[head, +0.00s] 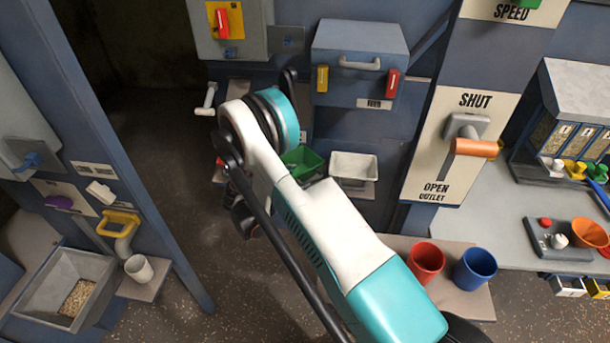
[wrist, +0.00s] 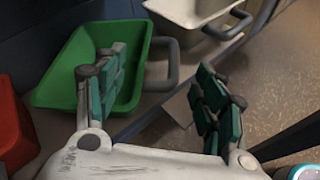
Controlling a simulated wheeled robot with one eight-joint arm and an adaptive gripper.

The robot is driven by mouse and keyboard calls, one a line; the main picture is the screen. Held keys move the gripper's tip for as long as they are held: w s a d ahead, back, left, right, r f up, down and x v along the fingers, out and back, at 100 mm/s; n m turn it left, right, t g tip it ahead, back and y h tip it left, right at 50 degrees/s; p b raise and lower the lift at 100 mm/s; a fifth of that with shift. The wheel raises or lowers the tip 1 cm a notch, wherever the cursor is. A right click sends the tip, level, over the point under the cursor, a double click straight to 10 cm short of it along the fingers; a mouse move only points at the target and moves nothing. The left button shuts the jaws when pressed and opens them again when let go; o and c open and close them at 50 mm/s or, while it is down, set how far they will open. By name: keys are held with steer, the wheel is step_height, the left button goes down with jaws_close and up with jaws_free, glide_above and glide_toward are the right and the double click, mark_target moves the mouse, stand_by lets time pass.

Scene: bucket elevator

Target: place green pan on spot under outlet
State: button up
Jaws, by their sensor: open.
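The green pan (head: 303,163) stands at the middle of the head view, partly behind my arm. In the wrist view the green pan (wrist: 68,68) is empty, with a grey handle (wrist: 172,68) on its right side. My gripper (wrist: 160,95) is open and empty. Its left finger overlaps the pan's near right part in the picture, and the handle shows between the two fingers; contact cannot be told. In the head view my gripper (head: 245,215) is mostly hidden by my arm. The spot under the outlet cannot be made out.
A white pan (head: 354,166) stands right of the green one. A red object (wrist: 14,125) lies left of it. The outlet panel (head: 456,145) has an orange-handled lever. Red (head: 426,262) and blue (head: 474,268) cups stand on a shelf. Speckled floor (head: 225,270) is open at lower middle.

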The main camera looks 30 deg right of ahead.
steer(key=s+a+r+m+y, duration=0.2)
steer(key=s+r, duration=0.1)
steer(key=r, duration=0.6)
steer(key=s+a+r+m+y+p, duration=0.1)
steer(key=s+r+m+y, duration=0.15)
steer(key=r, duration=0.55)
steer(key=s+a+r+m+y, duration=0.2)
steer(key=r, duration=0.7)
steer(key=s+a+r+m+t+y, duration=0.1)
steer(key=s+a+r+m+y, duration=0.1)
steer(key=s, duration=0.6)
steer(key=s+a+r+m+t+y, duration=0.1)
steer(key=s+a+r+m+y, duration=0.1)
steer(key=s+m, duration=0.3)
steer(key=s+a+r+m+t+y, duration=0.1)
steer(key=s+r+m, duration=0.3)
steer(key=s, duration=0.8)
steer(key=shift+s+a+r+y, duration=0.2)
steer(key=shift+a+y, duration=0.2)
steer(key=shift+y, duration=0.35)
